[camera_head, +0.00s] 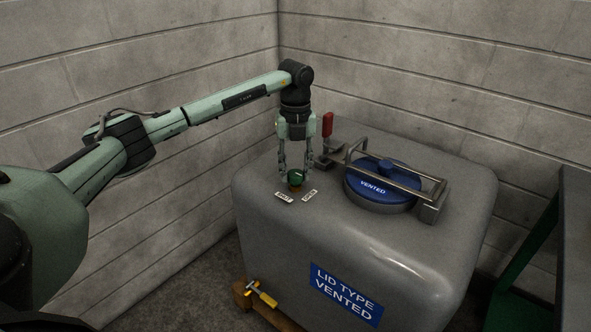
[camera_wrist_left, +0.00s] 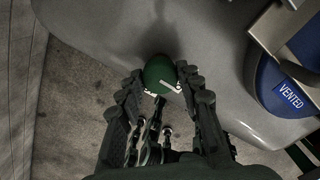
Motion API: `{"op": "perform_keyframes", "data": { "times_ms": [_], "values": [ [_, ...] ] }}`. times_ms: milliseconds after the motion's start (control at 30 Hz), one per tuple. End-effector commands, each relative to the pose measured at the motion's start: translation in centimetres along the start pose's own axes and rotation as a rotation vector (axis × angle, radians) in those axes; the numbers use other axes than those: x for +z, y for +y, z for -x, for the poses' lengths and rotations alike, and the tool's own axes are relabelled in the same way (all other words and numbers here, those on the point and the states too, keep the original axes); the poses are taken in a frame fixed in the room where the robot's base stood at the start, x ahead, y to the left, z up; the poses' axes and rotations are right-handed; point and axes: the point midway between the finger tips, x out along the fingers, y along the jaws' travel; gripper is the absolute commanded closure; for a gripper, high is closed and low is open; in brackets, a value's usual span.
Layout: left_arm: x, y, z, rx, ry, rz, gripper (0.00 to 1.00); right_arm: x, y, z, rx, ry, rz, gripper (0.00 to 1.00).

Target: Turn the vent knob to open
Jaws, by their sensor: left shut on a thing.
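The green vent knob (camera_head: 295,177) stands on top of the grey tank (camera_head: 262,230), behind two small white labels (camera_head: 284,196). My left gripper (camera_head: 295,175) points down over it and is shut on it, one finger on each side. In the left wrist view the green knob (camera_wrist_left: 160,74) sits between the two fingertips (camera_wrist_left: 160,82), with a white pointer mark on it toward the lower right. The label words are too small to read for certain. My right gripper is in neither view.
A blue lid (camera_head: 380,188) marked VENTED sits under a metal clamp bar (camera_head: 400,171) right of the knob. A red-handled lever (camera_head: 327,125) stands close behind my gripper. A yellow-handled valve (camera_head: 262,294) is low at the front. Block walls (camera_head: 130,50) enclose the back.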

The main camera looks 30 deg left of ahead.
Motion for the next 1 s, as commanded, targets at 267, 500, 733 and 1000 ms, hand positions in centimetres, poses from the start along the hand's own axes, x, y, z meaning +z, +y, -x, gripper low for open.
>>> {"op": "perform_keyframes", "data": {
  "times_ms": [267,500,733,1000],
  "values": [
    [0.1,0.0,0.1,-0.001,-0.002,0.002,0.44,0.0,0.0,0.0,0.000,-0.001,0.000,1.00],
    [0.0,0.0,0.0,-0.001,0.000,0.000,0.44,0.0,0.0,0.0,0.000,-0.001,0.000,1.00],
    [0.1,-0.1,1.9,-0.004,-0.003,-0.001,0.44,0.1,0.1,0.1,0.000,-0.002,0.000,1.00],
    [0.1,-0.1,7.7,-0.005,-0.004,0.000,0.44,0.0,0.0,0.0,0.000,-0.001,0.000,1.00]
  ]
}}
